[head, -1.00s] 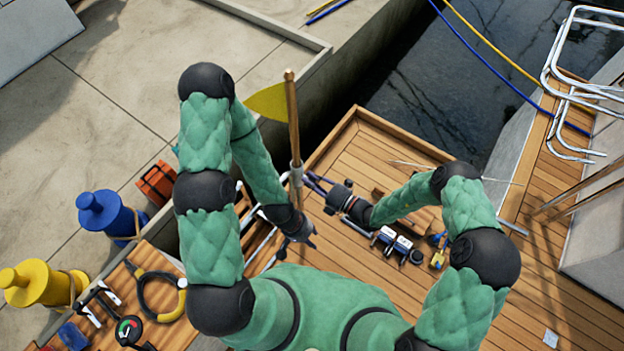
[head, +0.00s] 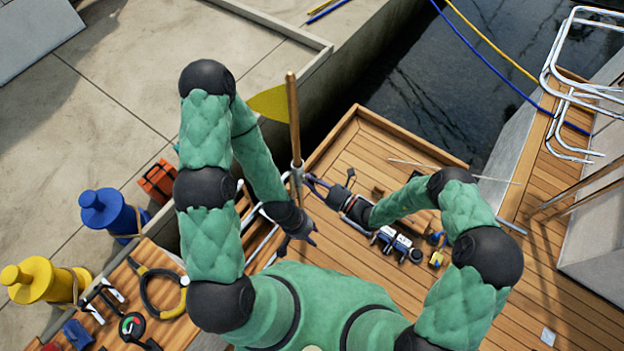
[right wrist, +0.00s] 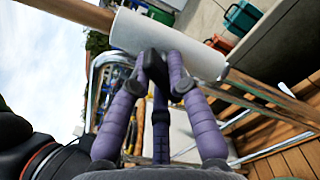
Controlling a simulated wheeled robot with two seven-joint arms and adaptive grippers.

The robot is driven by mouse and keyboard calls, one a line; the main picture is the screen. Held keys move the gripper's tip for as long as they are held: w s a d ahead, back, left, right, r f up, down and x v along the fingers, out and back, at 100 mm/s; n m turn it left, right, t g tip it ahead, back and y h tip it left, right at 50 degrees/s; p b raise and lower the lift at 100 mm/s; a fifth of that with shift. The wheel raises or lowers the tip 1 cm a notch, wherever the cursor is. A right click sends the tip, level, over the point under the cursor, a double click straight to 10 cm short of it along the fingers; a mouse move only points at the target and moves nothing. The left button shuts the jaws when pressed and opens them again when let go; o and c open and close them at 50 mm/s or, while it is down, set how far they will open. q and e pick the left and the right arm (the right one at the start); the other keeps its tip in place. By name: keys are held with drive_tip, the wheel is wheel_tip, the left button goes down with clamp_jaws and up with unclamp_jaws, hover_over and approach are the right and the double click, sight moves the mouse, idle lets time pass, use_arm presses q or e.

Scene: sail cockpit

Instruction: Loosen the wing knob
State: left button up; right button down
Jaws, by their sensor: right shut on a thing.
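The wing knob (right wrist: 155,66) is a small dark piece between the purple fingertips of my right gripper (right wrist: 160,75) in the right wrist view. My right gripper is shut on it, and the fingers hide much of it. The knob sits against a pale cylindrical sleeve (right wrist: 165,42) around a wooden pole (right wrist: 75,12). In the head view my right gripper (head: 308,179) reaches the sleeve at the pole (head: 293,120) from the right. The knob is too small to make out there. My left gripper (head: 298,242) looks open and empty, below and apart from the sleeve.
A yellow flag (head: 268,103) is by the pole. Metal rails (head: 255,240) run beside my left gripper. A winch-like fitting (head: 393,241) is on the wooden deck (head: 350,150). A bench with tools, including a yellow-black looped tool (head: 146,295), is at lower left.

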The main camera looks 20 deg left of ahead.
drive_tip(key=n, duration=0.6)
drive_tip(key=shift+f, duration=0.15)
drive_tip(key=shift+n, duration=0.4)
drive_tip(key=c, duration=1.2)
unclamp_jaws()
drive_tip(key=v, duration=1.2)
